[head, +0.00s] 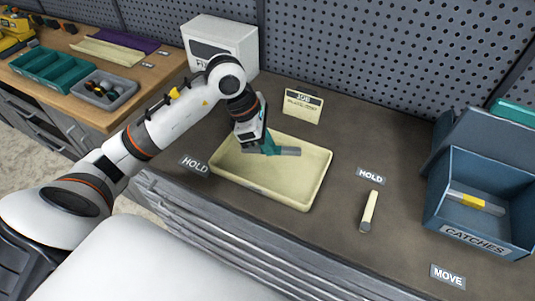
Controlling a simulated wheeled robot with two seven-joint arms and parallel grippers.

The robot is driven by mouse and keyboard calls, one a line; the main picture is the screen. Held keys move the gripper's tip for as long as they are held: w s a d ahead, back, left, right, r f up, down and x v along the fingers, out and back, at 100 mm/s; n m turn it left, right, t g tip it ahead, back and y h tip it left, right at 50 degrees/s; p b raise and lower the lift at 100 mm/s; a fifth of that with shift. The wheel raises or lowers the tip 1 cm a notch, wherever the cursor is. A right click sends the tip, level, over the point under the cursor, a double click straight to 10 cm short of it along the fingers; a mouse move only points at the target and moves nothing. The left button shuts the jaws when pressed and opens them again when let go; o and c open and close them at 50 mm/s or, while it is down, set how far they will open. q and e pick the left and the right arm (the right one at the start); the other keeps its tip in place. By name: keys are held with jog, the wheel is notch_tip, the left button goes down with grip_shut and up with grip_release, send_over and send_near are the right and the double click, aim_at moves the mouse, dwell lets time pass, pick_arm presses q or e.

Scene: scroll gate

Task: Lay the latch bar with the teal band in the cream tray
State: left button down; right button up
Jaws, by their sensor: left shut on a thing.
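The latch bar with the teal band (287,151) is in my left gripper (264,147). The gripper is shut on its teal part, and a grey end sticks out to the right. The bar is over or inside the cream tray (304,197); I cannot tell whether it touches the tray floor. The gripper hides the bar's left part. No other thing shows in the tray. My right gripper is not in view.
A cream-banded bar (370,208) lies right of the tray near a HOLD label. A blue CATCHES bin (470,225) at the right holds a yellow-banded bar (473,201). A job card (302,106) stands behind the tray, and a white box (221,42) stands behind my arm.

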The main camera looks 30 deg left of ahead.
aim_at(267, 165)
pick_arm(q)
notch_tip(267, 165, down, 4)
jog(key=shift+f+p, duration=0.25)
jog(key=shift+p, duration=0.05)
jog(key=shift+f, duration=0.25)
jog(key=c, duration=1.4)
grip_release()
jog(key=shift+r, duration=0.1)
